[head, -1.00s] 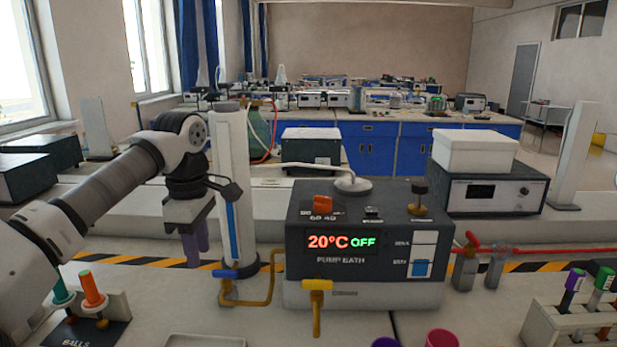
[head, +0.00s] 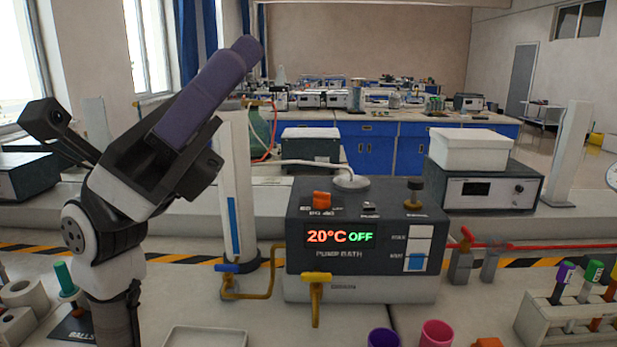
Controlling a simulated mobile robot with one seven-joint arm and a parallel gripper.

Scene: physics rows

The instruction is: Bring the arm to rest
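My arm rises at the left of the head view. My gripper (head: 243,55) is up in the air, its purple fingers pointing up and to the right, in front of the white column and the window side of the room. One finger largely covers the other, so the gap between them is hidden. I see nothing held at the fingertips. The gripper looks clear of the bench and of everything on it.
The pump bath (head: 362,245) reads 20°C OFF. A white column (head: 238,190) stands behind my arm. In front are a shallow tray (head: 205,337), a purple cup (head: 383,338) and a pink cup (head: 436,333). A tube rack (head: 560,325) is at the right.

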